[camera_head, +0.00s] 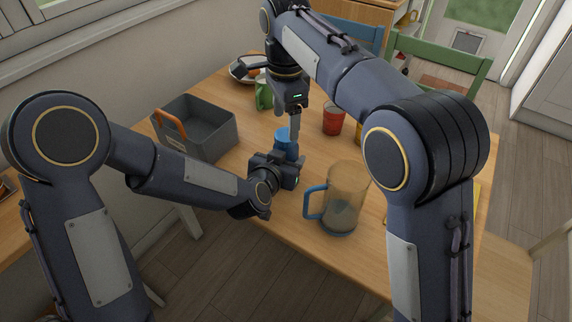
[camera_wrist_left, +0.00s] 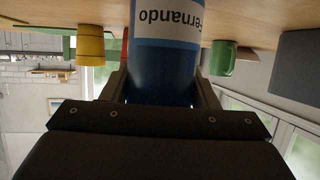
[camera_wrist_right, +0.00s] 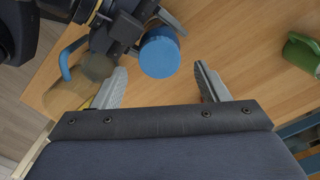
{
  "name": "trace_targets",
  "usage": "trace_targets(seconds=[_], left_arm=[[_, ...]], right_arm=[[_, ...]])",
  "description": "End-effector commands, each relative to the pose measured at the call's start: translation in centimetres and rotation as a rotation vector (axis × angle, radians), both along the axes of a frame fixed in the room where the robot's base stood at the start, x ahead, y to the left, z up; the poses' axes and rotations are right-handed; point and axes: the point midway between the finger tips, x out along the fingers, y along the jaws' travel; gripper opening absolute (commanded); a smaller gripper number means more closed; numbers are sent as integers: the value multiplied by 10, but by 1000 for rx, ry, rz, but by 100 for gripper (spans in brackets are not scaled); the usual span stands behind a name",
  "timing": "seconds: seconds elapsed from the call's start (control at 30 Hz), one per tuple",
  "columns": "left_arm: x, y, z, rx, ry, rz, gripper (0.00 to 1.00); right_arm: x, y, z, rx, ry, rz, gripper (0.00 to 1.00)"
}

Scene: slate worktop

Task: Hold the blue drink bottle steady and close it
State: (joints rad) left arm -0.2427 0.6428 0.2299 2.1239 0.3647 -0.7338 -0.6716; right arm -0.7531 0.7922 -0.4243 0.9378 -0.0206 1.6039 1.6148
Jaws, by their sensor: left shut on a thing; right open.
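The blue drink bottle (camera_head: 287,149) stands upright on the wooden table, with a blue lid (camera_head: 282,134) on top. The lid shows as a round blue top in the right wrist view (camera_wrist_right: 160,50); I cannot tell how tight it sits. My left gripper (camera_head: 287,166) is shut around the bottle's side. In the left wrist view, the bottle (camera_wrist_left: 164,65) is between its fingers, with a white label reading "Fernando"; the bottle's top is hidden. My right gripper (camera_wrist_right: 162,85) is open and empty, pointing down above the bottle, and the lid appears just beyond its fingertips.
A clear jug with a blue handle (camera_head: 345,190) stands right of the bottle. A grey crate with an orange handle (camera_head: 215,138) stands left. A red cup (camera_head: 333,120), a green mug (camera_head: 264,96) and a plate (camera_head: 240,72) are farther back. A yellow cup (camera_wrist_left: 90,45) shows in the left wrist view.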

Motion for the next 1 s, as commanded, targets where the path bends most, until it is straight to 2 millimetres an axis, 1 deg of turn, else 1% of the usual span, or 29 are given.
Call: trace_targets(seconds=[0.1,0.33,0.37,0.4,0.47,0.57,0.67,0.9,1.0], left_arm=[[0,0,0,0,0,0,0],[0,0,0,0,0,0,0],[0,0,0,0,0,0,0],[0,0,0,0,0,0,0],[0,0,0,0,0,0,0],[0,0,0,0,0,0,0],[0,0,0,0,0,0,0],[0,0,0,0,0,0,0],[0,0,0,0,0,0,0]], right_arm=[[0,0,7,0,0,0,68],[0,0,7,-1,2,0,68],[0,0,7,-1,2,0,65],[0,0,7,-1,2,3,65],[0,0,8,-1,2,22,65],[0,-1,10,-1,3,109,65],[1,-1,14,-1,4,276,65],[1,-1,28,-1,5,823,65],[1,-1,33,-1,3,1028,65]])
